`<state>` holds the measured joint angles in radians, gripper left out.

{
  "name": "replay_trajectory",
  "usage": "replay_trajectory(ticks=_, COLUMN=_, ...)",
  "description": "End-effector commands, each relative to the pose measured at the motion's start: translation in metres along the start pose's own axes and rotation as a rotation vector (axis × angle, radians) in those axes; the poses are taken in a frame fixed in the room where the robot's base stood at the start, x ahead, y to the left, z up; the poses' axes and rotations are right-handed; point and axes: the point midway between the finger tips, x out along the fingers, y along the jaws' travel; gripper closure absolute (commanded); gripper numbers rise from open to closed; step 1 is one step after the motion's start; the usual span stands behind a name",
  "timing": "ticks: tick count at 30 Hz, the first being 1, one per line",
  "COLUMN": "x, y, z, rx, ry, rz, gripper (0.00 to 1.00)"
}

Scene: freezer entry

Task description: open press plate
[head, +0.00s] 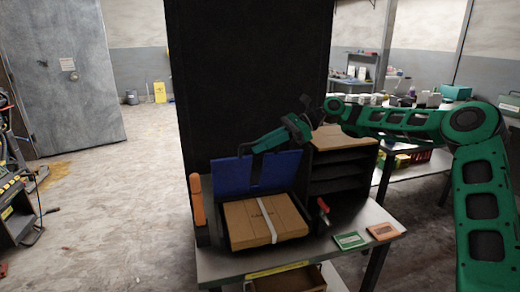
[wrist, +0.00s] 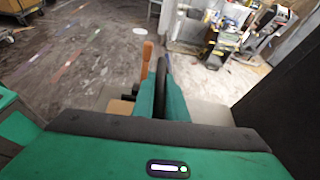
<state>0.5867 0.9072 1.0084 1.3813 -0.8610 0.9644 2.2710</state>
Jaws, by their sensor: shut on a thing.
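The blue press plate (head: 272,172) stands raised, nearly upright, behind a cardboard box (head: 262,222) in the head view. An orange handle (head: 197,198) stands upright left of the plate. The handle also shows beyond the fingers in the wrist view (wrist: 147,60).
A tall dark panel (head: 245,70) rises behind the bench (head: 355,222). A dark shelf unit (head: 340,170) stands right of the plate. Green and orange cards (head: 350,240) lie at the right front.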

Motion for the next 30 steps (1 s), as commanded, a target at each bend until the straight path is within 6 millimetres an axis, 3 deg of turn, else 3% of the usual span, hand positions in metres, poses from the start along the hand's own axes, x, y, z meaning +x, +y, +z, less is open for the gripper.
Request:
replay_trajectory(ticks=6, x=0.000, y=0.000, z=-0.002, rx=0.005, ry=0.000, rz=0.000, gripper=1.00)
replay_trajectory(ticks=7, x=0.000, y=0.000, z=-0.002, rx=0.005, ry=0.000, rz=0.000, gripper=0.80)
replay_trajectory(ticks=9, x=0.000, y=0.001, z=-0.002, rx=0.004, ry=0.000, rz=0.000, gripper=0.69)
replay_trajectory(ticks=20, x=-0.006, y=0.000, z=-0.002, rx=0.003, ry=0.000, rz=-0.002, gripper=0.69)
replay_trajectory(ticks=30, x=-0.062, y=-0.001, z=-0.003, rx=0.003, ry=-0.003, rz=-0.004, gripper=0.69)
